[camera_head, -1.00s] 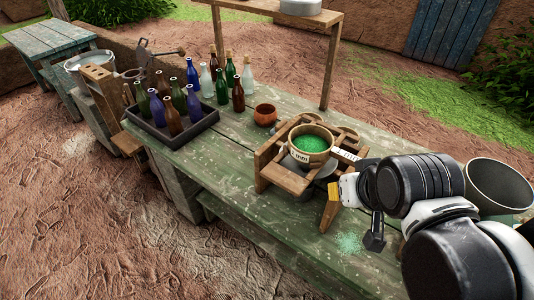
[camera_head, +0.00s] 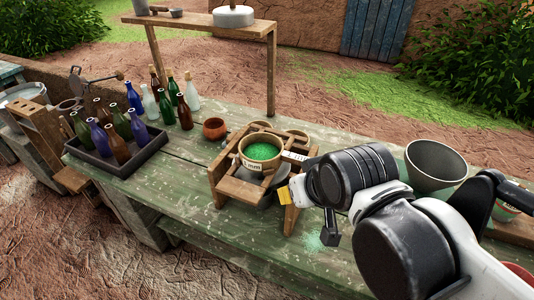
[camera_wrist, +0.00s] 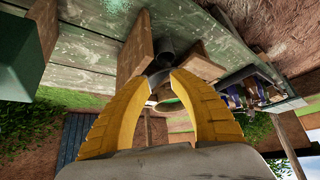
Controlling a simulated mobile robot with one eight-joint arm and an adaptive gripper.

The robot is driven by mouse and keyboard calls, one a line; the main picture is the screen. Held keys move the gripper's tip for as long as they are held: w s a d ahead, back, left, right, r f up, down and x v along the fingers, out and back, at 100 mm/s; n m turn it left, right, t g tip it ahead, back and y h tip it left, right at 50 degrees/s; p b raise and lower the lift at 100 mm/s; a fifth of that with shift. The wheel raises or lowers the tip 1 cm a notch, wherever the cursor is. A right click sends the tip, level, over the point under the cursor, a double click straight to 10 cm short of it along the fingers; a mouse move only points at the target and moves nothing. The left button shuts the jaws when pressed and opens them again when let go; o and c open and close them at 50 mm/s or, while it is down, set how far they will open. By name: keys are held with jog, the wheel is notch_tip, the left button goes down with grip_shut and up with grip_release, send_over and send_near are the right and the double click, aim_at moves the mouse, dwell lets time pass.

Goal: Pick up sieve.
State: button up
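The sieve (camera_head: 262,152) is a round wooden-rimmed sieve holding green powder, with a pale, marked handle sticking out to the right. It rests level on a small wooden stand (camera_head: 226,186) on the green table. My gripper (camera_head: 288,193) is at the right front of the stand, below and right of the sieve, close to its handle. In the wrist view, its yellow fingers (camera_wrist: 166,76) stand apart with a narrow gap and nothing clearly held. The stand's wooden parts (camera_wrist: 136,48) lie beyond the fingertips. My arm hides part of the stand's right side and the handle's end.
A dark tray (camera_head: 119,168) with several bottles (camera_head: 117,145) stands at the left. A small clay pot (camera_head: 215,128) sits behind the stand's left side. A large grey bowl (camera_head: 436,163) stands at the right. A wooden shelf (camera_head: 213,29) rises behind. The table's front left is clear.

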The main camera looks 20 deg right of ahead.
jog(key=o, duration=1.1)
jog(key=r, duration=0.1)
jog(key=w+r+p, duration=0.1)
jog(key=m+p, duration=0.1)
jog(key=shift+w+d+r+g, duration=0.25)
jog(key=shift+d+r+g, duration=0.05)
jog(key=shift+r, duration=0.1)
jog(key=o, duration=0.4)
jog(key=w+r+p, duration=0.1)
jog(key=w+d+r+m+g+p, duration=0.1)
jog(key=p, duration=0.1)
jog(key=w+r+m+p, duration=0.1)
jog(key=shift+w+d+r+g+h+p, duration=0.2)
jog(key=shift+w+g+h+p, duration=0.1)
jog(key=shift+w+p, duration=0.1)
jog(key=shift+c, duration=0.2)
jog(key=m+g+p, duration=0.4)
jog(key=m+p, duration=0.1)
jog(key=p, duration=0.2)
send_near(298, 157)
jog(key=f+b, duration=0.1)
jog(key=f, duration=0.6)
jog(key=f+b, duration=0.1)
jog(key=f, duration=0.2)
jog(key=shift+w+d+f+b, duration=0.25)
jog(key=shift+w+d+b, duration=0.05)
jog(key=shift+w, duration=0.05)
